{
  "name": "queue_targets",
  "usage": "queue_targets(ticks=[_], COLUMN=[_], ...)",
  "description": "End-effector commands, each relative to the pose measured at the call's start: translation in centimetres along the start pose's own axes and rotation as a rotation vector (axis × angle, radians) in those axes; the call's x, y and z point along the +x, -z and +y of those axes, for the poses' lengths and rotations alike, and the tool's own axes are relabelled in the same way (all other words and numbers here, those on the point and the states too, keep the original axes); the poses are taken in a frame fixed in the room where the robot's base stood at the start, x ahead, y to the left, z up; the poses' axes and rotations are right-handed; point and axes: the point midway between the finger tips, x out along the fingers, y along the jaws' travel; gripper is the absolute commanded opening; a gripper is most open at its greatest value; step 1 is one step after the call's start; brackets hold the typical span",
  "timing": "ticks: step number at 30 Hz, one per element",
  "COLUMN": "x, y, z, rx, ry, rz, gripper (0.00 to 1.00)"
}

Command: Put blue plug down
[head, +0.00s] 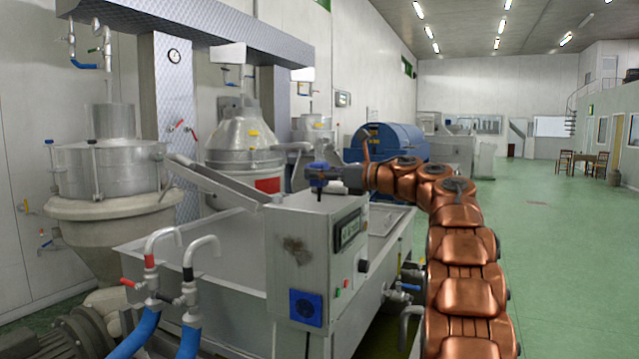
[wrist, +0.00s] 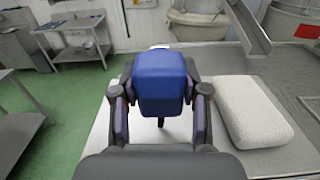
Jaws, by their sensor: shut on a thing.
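The blue plug (wrist: 162,82) is a rounded blue block with a dark prong below it in the wrist view. My gripper (wrist: 160,105) is shut on it, with one finger on each side. In the head view my gripper (head: 335,178) reaches leftward over the top of the grey control box (head: 297,250), and the blue plug (head: 318,168) shows small at its tip. The plug seems to be above the light surface (wrist: 115,150); whether it touches is hidden. A blue socket-like panel (head: 306,307) is on the box's front.
A white rough block (wrist: 250,110) lies just right of my gripper in the wrist view. A metal chute (head: 218,180) slopes down left of the box. A steel basin (head: 200,255) lies behind it. Bent pipes (head: 200,250) stand in front. Green floor (head: 550,270) is open at right.

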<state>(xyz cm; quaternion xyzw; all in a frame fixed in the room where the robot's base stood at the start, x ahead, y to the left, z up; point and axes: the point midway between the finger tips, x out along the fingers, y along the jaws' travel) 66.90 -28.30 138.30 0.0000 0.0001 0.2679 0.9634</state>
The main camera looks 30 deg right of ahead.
Motion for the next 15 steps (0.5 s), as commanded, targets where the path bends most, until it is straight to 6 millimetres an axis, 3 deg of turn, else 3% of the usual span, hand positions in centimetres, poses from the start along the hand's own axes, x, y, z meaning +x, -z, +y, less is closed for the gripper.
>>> queue_targets(ticks=[9,15], x=[0.0,0.0], y=[2.2,2.6], z=[0.1,0.0], rx=[0.002,0.001], ry=[-0.001,0.000], rz=[0.000,0.000], gripper=[0.00,0.00])
